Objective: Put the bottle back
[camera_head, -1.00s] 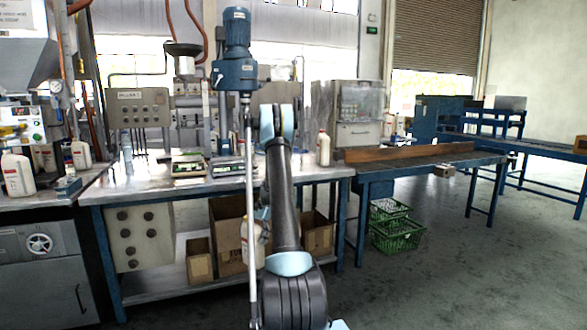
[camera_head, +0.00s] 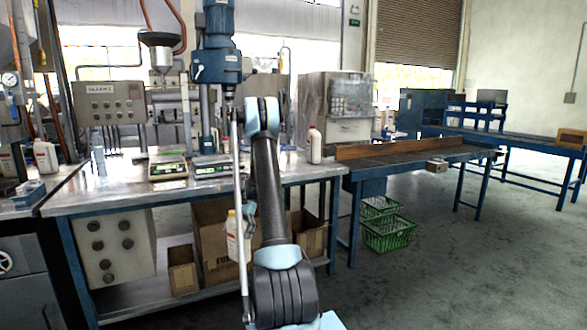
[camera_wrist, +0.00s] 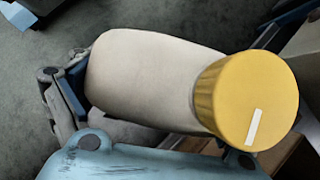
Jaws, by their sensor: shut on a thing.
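A white bottle with a yellow cap (camera_head: 238,245) is in my gripper (camera_head: 250,212), in front of the workbench and below its top. In the head view my arm hides part of the gripper and the bottle. In the wrist view the pale bottle body (camera_wrist: 145,75) lies across the picture, with its yellow cap (camera_wrist: 245,100) at the right. My gripper is shut around the bottle's body. The metal workbench (camera_head: 110,190) stands ahead. Another white bottle with a red cap (camera_head: 314,147) stands upright near the right end of its top.
Two scales (camera_head: 168,168) and a blue filling machine (camera_head: 217,65) occupy the bench. Cardboard boxes (camera_head: 183,272) sit on its lower shelf. Open floor (camera_head: 450,280) lies at the right.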

